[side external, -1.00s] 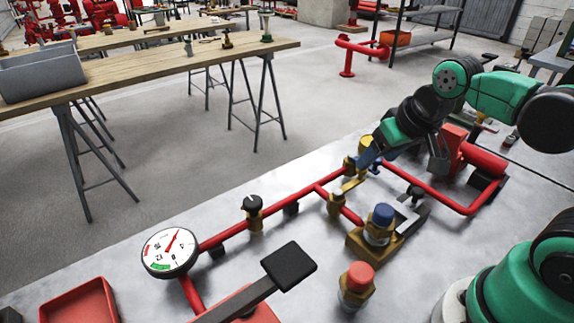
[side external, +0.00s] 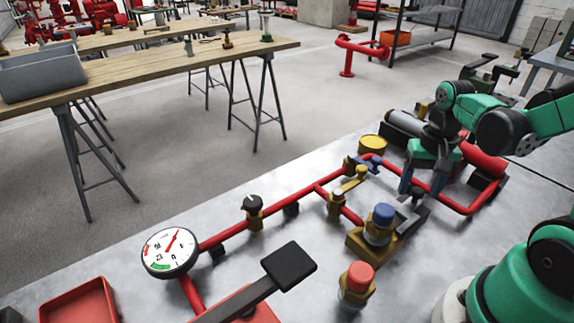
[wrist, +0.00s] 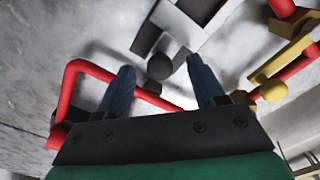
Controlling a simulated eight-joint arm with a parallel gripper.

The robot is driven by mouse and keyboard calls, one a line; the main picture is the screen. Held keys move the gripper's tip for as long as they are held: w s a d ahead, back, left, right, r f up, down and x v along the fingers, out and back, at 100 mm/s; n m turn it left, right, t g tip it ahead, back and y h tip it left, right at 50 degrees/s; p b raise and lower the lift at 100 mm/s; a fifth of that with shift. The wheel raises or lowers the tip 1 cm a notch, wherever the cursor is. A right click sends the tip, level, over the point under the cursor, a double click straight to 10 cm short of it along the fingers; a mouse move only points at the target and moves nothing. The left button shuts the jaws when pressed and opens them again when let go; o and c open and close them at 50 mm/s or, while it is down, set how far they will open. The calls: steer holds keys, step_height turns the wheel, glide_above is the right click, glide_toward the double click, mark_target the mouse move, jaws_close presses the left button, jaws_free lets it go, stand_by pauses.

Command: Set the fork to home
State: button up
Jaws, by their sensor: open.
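My gripper (side external: 418,188) is open, pointing down over the knob. In the wrist view, the knob lies between and just beyond the blue fingertips of my gripper (wrist: 160,72). I cannot tell whether either finger touches it.
A red pipe (side external: 290,202) with brass valves crosses the bench and loops around beside my gripper. A yellow-handled valve (side external: 352,182) stands to its left. A red-capped fitting (side external: 357,285) and a dial gauge (side external: 170,252) stand nearer the camera. The bench's left far strip is clear.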

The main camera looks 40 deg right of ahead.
steer(key=shift+f, duration=0.15)
jaws_close()
stand_by(1.4)
